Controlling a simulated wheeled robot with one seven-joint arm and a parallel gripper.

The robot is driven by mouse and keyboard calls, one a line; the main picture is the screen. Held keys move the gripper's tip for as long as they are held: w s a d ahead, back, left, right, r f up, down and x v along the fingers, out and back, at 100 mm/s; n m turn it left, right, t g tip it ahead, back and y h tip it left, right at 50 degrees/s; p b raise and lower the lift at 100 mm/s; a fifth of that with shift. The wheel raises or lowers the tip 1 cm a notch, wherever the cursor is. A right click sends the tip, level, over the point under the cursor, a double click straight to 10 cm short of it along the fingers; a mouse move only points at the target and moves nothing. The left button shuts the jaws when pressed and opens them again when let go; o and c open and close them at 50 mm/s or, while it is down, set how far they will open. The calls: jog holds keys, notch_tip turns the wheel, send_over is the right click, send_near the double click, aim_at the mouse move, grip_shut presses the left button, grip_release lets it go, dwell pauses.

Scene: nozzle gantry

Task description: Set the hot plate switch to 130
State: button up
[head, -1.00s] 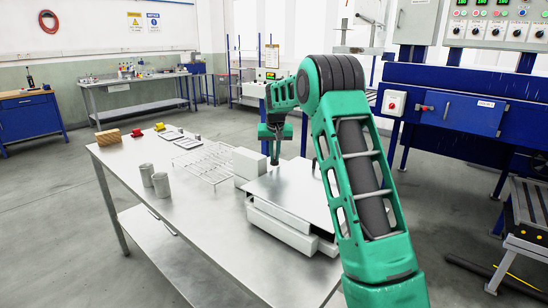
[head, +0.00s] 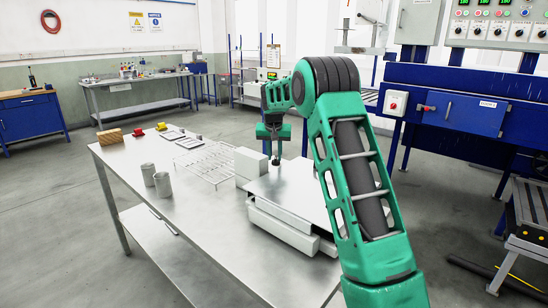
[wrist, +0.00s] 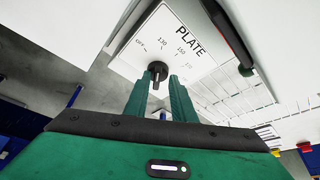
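The hot plate's white switch panel (wrist: 178,45), marked PLATE, shows in the wrist view with OFF, 130 and 150 readable. Its black knob (wrist: 158,71) sits at the tips of my gripper's two green fingers (wrist: 162,80). The knob lies between the fingertips; whether both touch it is unclear. The knob's narrow end points down in the picture, and its set mark is hard to read. In the head view my gripper (head: 275,157) reaches down behind the white apparatus (head: 288,198) on the steel table; the dial is hidden there.
The steel table (head: 215,240) holds two grey cylinders (head: 155,180), a wire rack (head: 208,162), a wooden block (head: 110,137) and small red and yellow items. A white box (head: 250,163) stands close beside my gripper. A blue machine (head: 450,110) stands at the right.

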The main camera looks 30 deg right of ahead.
jog(key=shift+s+d+f, duration=0.2)
jog(key=shift+d+f, duration=0.05)
jog(key=shift+r, duration=0.15)
jog(key=v, duration=1)
jog(key=shift+a+r, duration=0.25)
jog(key=shift+r, duration=0.15)
jog(key=s+a+f+g, duration=0.1)
jog(key=s, duration=1.2)
jog(key=s+a+f+g+y, duration=0.1)
jog(key=s, duration=1.3)
jog(key=s+a+f+g, duration=0.1)
jog(key=s, duration=1.3)
jog(key=shift+f+y, duration=0.1)
jog(key=shift+y, duration=0.2)
jog(key=s+a+f, duration=0.2)
jog(key=s+f, duration=0.1)
jog(key=s, duration=0.4)
jog(key=s+a+f+y, duration=0.1)
jog(key=s+a+f, duration=0.2)
jog(key=s, duration=0.4)
jog(key=shift+f+n+g, duration=0.2)
jog(key=shift+n+g, duration=0.1)
jog(key=shift+g, duration=0.1)
jog(key=shift+s, duration=0.15)
